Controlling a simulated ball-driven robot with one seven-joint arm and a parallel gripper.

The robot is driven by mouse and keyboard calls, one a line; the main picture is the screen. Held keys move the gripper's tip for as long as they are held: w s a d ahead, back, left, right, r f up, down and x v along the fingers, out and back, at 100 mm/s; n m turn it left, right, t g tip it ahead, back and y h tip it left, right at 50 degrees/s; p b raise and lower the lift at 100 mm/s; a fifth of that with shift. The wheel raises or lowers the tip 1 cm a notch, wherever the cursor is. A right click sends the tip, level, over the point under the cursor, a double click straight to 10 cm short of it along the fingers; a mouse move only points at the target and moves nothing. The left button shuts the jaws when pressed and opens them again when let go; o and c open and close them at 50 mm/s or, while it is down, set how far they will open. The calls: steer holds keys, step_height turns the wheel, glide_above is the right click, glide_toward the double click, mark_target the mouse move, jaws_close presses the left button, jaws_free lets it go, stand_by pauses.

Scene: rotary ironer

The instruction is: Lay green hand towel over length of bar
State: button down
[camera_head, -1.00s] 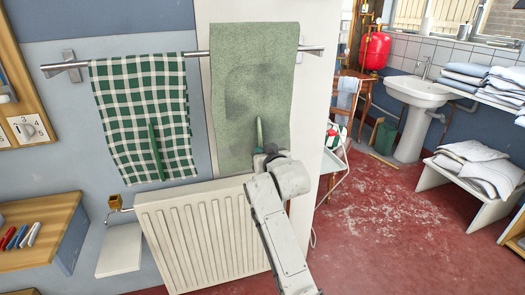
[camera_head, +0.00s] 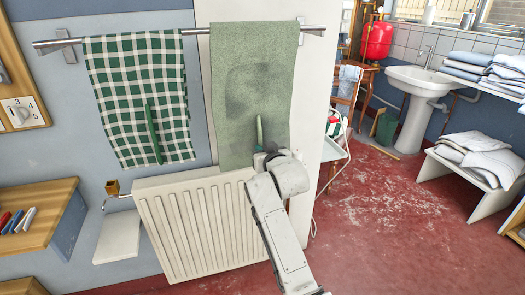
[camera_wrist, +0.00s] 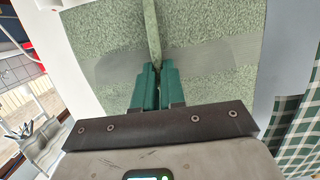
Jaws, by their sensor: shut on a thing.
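The plain green hand towel (camera_head: 253,60) hangs flat in front of the right part of the metal bar (camera_head: 196,31) and hides it there. Its top edge is slightly above the bar line; I cannot tell whether it rests on the bar. My gripper (camera_head: 262,148) is at the towel's lower front. In the wrist view its green fingers (camera_wrist: 152,84) are shut on a narrow green raised strip (camera_wrist: 151,35) of the towel. A green-and-white checked towel (camera_head: 135,85) hangs on the bar to the left, apart from it.
A cream radiator (camera_head: 200,225) stands just below the towels, close to my arm. A wooden shelf with pens (camera_head: 45,215) is at left. A sink (camera_head: 415,90) and folded linen (camera_head: 480,150) are at right. The red floor (camera_head: 370,220) is open there.

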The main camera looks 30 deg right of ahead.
steer(key=shift+f, duration=0.4)
steer(key=c, duration=1.1)
jaws_free()
steer(key=v, duration=1.1)
steer(key=shift+p, duration=0.35)
steer(key=s+a+f+n+g+y+p, duration=0.1)
steer(key=s+a+f+g+p, duration=0.15)
steer(key=s+f, duration=0.5)
steer(key=s+a+f+g+y+p, duration=0.15)
steer(key=s+f+g, duration=0.25)
steer(key=s, duration=0.6)
steer(key=s+a+f+n+g+p, duration=0.1)
steer(key=s+f+g+p, duration=0.3)
steer(key=s, duration=0.5)
steer(key=s+a+g, duration=0.1)
steer(key=s, duration=0.3)
steer(key=s+a+f+g+y, duration=0.1)
steer(key=s, duration=0.3)
steer(key=s+f+g, duration=0.1)
steer(key=s, duration=0.3)
steer(key=shift+s+a+f+n, duration=0.15)
steer(key=shift+s+a+n, duration=0.15)
steer(key=shift+s+a, duration=0.1)
